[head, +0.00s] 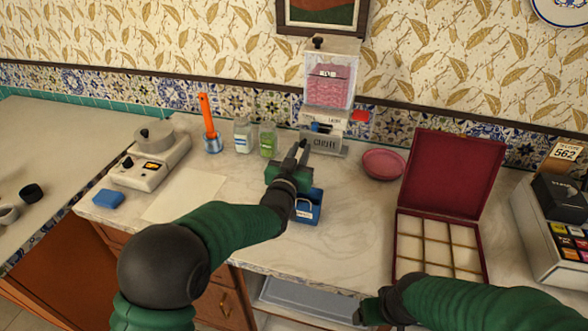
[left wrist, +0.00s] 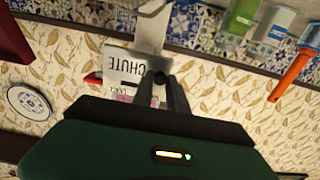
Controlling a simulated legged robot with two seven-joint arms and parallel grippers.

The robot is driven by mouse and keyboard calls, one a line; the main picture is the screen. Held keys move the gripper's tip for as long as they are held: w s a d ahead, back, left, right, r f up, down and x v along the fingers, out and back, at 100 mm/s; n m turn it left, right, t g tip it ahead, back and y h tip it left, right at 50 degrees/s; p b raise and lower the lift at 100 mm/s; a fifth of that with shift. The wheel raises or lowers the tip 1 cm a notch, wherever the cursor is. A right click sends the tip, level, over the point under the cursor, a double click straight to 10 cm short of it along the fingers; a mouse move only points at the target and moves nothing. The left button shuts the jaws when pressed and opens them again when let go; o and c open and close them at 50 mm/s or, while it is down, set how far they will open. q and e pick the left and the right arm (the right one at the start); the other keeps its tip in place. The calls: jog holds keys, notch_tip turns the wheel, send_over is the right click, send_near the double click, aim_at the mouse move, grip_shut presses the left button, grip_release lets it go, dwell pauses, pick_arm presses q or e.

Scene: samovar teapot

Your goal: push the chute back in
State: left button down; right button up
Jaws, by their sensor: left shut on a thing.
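The dispenser (head: 333,90) stands against the back wall, with a clear hopper of pink contents above a grey base. Its chute (head: 322,145) is at the bottom front, beside a CHUTE label that also shows upside down in the left wrist view (left wrist: 127,67). My left gripper (head: 300,150) reaches up to the chute from the front left. Its fingers (left wrist: 160,82) are close together and shut at the chute; the exact contact is hidden. My right gripper (head: 368,312) is low at the front edge, away from the dispenser, its jaws unclear.
A blue bin (head: 308,207) sits just below my left gripper. A pink dish (head: 383,163) and an open red compartment box (head: 440,242) lie to the right. Jars (head: 243,136), an orange-handled tool (head: 207,115) and a scale (head: 148,160) stand left. The middle right counter is clear.

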pick_arm(q)
jog(key=shift+w+d, duration=0.1)
jog(key=shift+w, duration=0.5)
jog(key=shift+r, duration=0.1)
jog(key=c, duration=1.7)
grip_release()
jog(key=o, duration=0.4)
jog(key=shift+w+d+f, duration=0.35)
jog(key=shift+w, duration=0.2)
jog(key=shift+s+r, duration=0.2)
jog(key=shift+s, duration=0.1)
jog(key=shift+s+a, duration=0.2)
jog(key=shift+s, duration=0.05)
jog(key=b+v, duration=0.1)
jog(key=v, duration=1.5)
jog(key=shift+d+f, duration=0.1)
